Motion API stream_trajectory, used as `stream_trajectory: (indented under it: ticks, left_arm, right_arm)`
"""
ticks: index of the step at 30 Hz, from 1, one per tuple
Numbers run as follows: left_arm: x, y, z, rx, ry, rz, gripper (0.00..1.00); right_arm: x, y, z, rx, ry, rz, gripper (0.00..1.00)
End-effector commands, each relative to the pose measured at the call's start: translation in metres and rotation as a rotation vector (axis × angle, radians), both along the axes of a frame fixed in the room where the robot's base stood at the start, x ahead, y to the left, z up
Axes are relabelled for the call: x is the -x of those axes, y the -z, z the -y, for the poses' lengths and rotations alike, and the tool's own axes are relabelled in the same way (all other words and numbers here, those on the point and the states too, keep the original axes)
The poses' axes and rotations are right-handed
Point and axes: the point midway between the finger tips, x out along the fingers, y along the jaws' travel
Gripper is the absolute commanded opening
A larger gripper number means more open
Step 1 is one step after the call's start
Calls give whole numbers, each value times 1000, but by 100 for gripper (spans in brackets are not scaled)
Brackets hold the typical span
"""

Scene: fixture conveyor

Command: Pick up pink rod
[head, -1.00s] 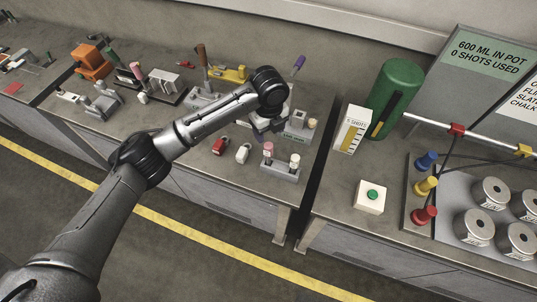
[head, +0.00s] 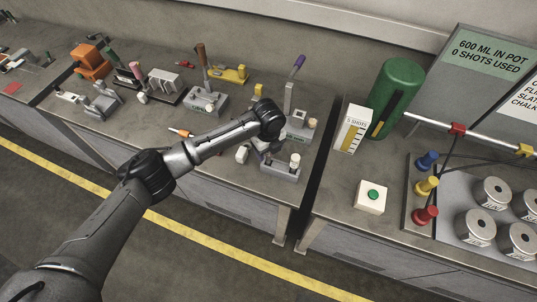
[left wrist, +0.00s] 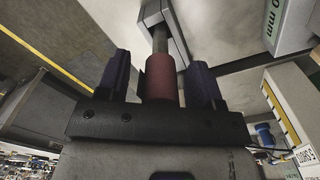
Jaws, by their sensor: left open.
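The pink rod (left wrist: 161,76) shows in the left wrist view as a dull reddish cylinder on a thinner grey shaft, between the two dark blue fingers of my left gripper (left wrist: 160,78). The jaws are open around it, with a narrow gap visible on at least the right side. In the head view my left gripper (head: 267,147) is low over the small grey holder (head: 281,173), and it hides the pink rod there. A cream-topped rod (head: 295,160) stands upright in the same holder, just right of the gripper. My right gripper is not in view.
A white padlock (head: 242,155) lies left of the holder. A grey fixture with a purple-handled lever (head: 299,61) stands behind. A white box with a green button (head: 371,196) and a green cylinder (head: 397,95) are on the bench to the right, across a dark gap.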

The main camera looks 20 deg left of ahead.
Motion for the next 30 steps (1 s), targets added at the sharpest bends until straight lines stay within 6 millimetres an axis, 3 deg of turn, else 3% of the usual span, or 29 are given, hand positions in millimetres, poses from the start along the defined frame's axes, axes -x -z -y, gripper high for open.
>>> stream_trajectory:
  ticks: [9,27,30]
  left_arm:
    - [0,4,0,0,0,0,60]
    - [0,3,0,0,0,0,3]
    - [0,3,0,0,0,0,0]
  right_arm:
    - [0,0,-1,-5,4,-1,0]
    - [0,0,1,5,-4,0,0]
    - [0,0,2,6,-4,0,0]
